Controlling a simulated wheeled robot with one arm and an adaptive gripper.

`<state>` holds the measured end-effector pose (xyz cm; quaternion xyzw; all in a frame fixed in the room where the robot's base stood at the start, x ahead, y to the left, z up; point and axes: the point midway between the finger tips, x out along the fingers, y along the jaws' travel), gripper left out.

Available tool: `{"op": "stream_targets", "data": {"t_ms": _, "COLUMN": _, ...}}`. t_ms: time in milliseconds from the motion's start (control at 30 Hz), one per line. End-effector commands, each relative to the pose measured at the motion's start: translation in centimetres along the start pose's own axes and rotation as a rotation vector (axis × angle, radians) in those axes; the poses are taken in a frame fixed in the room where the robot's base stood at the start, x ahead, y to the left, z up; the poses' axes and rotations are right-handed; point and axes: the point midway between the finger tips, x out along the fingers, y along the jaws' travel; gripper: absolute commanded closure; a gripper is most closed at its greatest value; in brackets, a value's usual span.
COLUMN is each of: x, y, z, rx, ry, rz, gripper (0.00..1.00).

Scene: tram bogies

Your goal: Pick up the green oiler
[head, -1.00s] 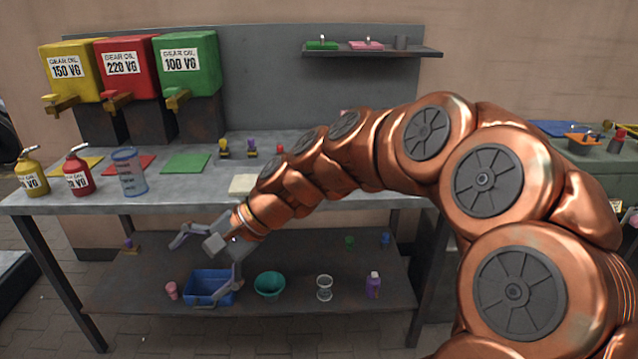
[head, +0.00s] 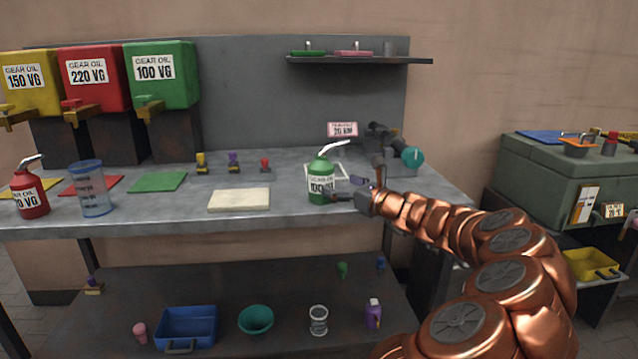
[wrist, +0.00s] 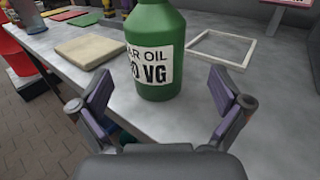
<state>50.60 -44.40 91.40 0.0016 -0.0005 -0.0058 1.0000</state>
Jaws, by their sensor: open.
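The green oiler (head: 320,184) stands upright on the grey workbench, with a white label and a pale bent spout. In the wrist view the green oiler (wrist: 153,22) stands just beyond and between my fingers; its top is cut off. My gripper (head: 347,188) is open at the right of the oiler in the head view. In the wrist view my gripper (wrist: 160,96) has its two purple-padded fingers spread wide, with a gap to the oiler on both sides. I see no clear contact.
A white square frame (wrist: 246,61) lies behind the oiler to the right. A cream pad (head: 239,200) lies to its left. A red oiler (head: 30,192) and a clear measuring jug (head: 94,190) stand farther left. A teal-ended device (head: 412,158) stands at the back right.

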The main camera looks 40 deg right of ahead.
Motion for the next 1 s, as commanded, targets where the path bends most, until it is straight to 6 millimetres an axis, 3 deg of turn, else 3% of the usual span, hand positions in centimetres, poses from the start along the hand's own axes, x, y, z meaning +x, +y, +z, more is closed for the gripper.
{"op": "stream_targets", "data": {"t_ms": 600, "x": 6.4, "y": 0.6, "z": -0.5, "rx": -0.004, "ry": 0.001, "rz": 0.007, "gripper": 0.0}}
{"op": "stream_targets", "data": {"t_ms": 933, "x": 6.9, "y": 0.7, "z": -0.3, "rx": -0.003, "ry": 0.0, "rz": 0.007, "gripper": 0.0}}
{"op": "stream_targets", "data": {"t_ms": 1000, "x": 6.8, "y": 0.6, "z": -0.4, "rx": -0.003, "ry": 0.001, "rz": 0.007, "gripper": 0.07}}
